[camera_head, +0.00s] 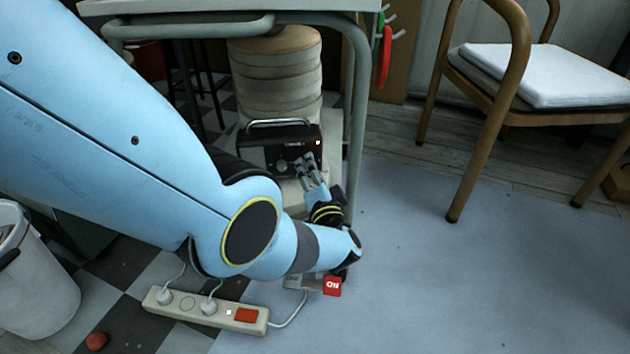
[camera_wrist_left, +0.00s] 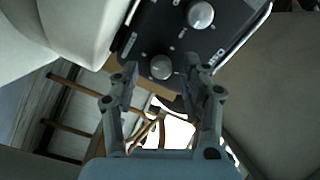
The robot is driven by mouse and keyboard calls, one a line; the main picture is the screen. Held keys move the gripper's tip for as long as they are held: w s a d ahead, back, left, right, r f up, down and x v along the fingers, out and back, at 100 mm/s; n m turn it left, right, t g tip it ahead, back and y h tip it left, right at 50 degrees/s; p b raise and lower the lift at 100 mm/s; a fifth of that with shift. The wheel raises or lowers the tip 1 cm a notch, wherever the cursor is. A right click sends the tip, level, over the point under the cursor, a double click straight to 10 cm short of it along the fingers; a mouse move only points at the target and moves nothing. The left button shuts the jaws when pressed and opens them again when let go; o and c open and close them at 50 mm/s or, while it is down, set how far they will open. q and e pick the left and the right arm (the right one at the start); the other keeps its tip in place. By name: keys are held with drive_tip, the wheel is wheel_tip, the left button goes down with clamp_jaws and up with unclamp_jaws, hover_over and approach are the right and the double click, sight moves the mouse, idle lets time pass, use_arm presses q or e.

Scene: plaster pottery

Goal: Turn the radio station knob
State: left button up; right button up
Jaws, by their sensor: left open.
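The dark radio (camera_head: 283,151) with a silver carry handle stands low under the table, in front of a stack of round plaster slabs. In the left wrist view its black front panel (camera_wrist_left: 188,40) shows two silver knobs. One knob (camera_wrist_left: 161,67) sits between and just beyond my left fingertips; the other, larger knob (camera_wrist_left: 200,15) is higher and to the right. My left gripper (camera_head: 308,165) is at the radio's front, and in the wrist view its fingers (camera_wrist_left: 160,85) are spread open and hold nothing. I cannot tell whether a finger touches the knob. My right gripper is not in view.
The stacked round slabs (camera_head: 276,75) stand behind the radio, and a metal table leg (camera_head: 357,110) is close on its right. A power strip (camera_head: 205,309) with plugs lies on the checkered floor below my arm. A wooden chair (camera_head: 490,95) stands at the right. The grey floor between is clear.

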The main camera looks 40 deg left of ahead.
use_arm(q)
drive_tip(key=v, duration=0.7)
drive_tip(key=shift+a, duration=0.1)
